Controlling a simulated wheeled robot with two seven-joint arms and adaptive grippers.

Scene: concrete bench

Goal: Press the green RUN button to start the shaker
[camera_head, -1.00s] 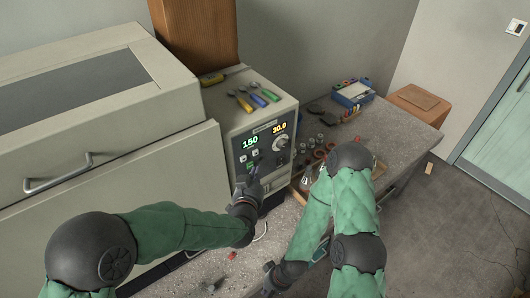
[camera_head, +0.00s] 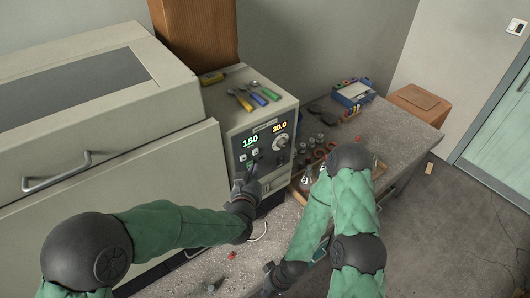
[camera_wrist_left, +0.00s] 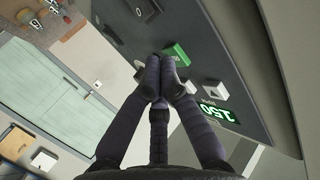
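The shaker's control panel (camera_head: 262,140) shows a green 150 and an orange 30.0 in the head view. My left gripper (camera_head: 252,172) is in front of the panel's lower part. In the left wrist view, the green button (camera_wrist_left: 178,51) sits on the dark panel, just beyond my left gripper's fingertips (camera_wrist_left: 161,66). The fingers are together and hold nothing. I cannot tell whether they touch the button. Fingers and hand mostly hide the button in the head view. My right gripper (camera_head: 268,274) is low over the bench's front, its fingers too unclear to read.
Grey buttons (camera_wrist_left: 214,90) sit beside the green one, and a dial (camera_head: 281,141) is at the panel's right. Colored-handled tools (camera_head: 258,98) lie on top of the control box. Weights and glassware (camera_head: 312,160) crowd the bench to the right, with a blue box (camera_head: 352,94) behind.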

